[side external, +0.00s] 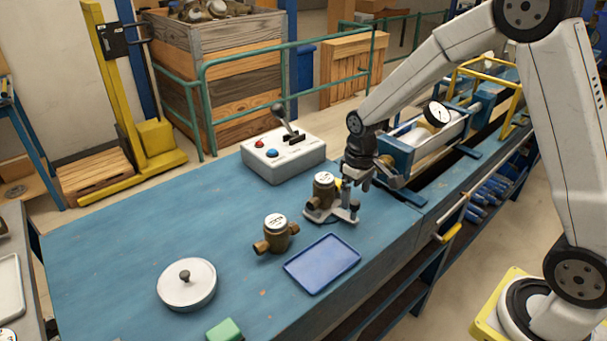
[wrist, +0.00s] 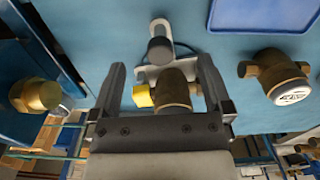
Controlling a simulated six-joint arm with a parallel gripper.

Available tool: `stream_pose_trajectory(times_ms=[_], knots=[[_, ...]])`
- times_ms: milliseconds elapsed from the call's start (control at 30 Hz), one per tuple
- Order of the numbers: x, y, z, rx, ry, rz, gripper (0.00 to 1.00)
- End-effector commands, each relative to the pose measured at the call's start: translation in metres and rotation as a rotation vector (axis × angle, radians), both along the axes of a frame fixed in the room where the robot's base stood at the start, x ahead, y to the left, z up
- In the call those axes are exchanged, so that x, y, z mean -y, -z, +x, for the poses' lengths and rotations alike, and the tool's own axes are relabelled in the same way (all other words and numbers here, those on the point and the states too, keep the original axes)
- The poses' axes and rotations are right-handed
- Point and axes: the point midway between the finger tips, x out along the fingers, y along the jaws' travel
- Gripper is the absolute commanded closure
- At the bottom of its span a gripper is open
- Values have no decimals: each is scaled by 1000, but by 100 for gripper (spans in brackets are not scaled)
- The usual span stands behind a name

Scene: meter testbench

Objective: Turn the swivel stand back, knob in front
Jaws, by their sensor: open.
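The swivel stand (side external: 318,214) is a grey plate on the blue bench, with a brass meter (side external: 324,187) on it and a short upright knob (side external: 353,211) at its right end. A yellow piece (wrist: 143,97) shows beside the meter. In the wrist view the knob (wrist: 160,48) stands on the arm of the stand, beyond the meter. My gripper (side external: 357,183) points down close to the stand's knob end. In the wrist view its fingers (wrist: 160,63) are open and apart, with part of the stand seen between them. I cannot tell if they touch it.
A second brass meter (side external: 276,234) and a blue tray (side external: 322,262) lie in front of the stand. A grey control box (side external: 283,157) with a lever is behind. A round lid (side external: 187,285) and a green block (side external: 224,330) are at front left.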

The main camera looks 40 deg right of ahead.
Motion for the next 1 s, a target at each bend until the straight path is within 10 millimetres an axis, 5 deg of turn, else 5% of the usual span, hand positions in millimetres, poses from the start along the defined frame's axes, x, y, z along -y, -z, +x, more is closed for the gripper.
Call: stream_pose_trajectory(times_ms=[1000], knots=[[0,17,0,-1,0,0,0]])
